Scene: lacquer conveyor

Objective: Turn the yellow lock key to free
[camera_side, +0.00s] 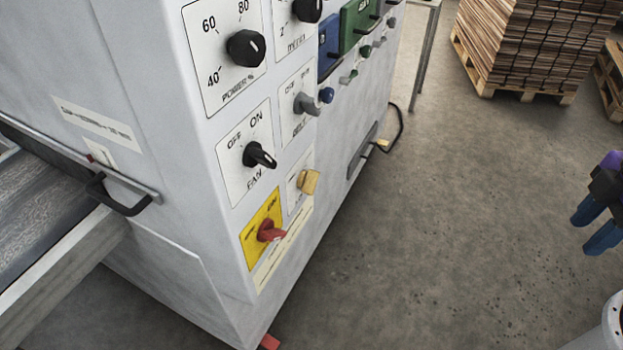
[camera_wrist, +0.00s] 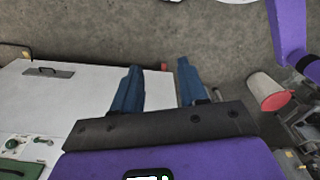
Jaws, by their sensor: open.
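The yellow lock key (camera_side: 308,181) sits on a small white plate on the machine's front panel in the side view, right of the black FAN knob (camera_side: 259,155) and above the red switch (camera_side: 270,231) on its yellow plate. The key's plate markings are too small to read. My gripper (camera_side: 592,228) is at the right edge of the side view, well away from the panel. In the wrist view my gripper (camera_wrist: 158,88) shows two blue fingers spread apart with nothing between them. The key does not show in the wrist view.
The panel also holds a black POWER knob (camera_side: 246,48), a grey BELT knob (camera_side: 306,103) and blue and green modules farther back. A conveyor (camera_side: 40,215) with a black handle is at left. Pallets of boards (camera_side: 535,45) stand behind. The floor between gripper and panel is clear.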

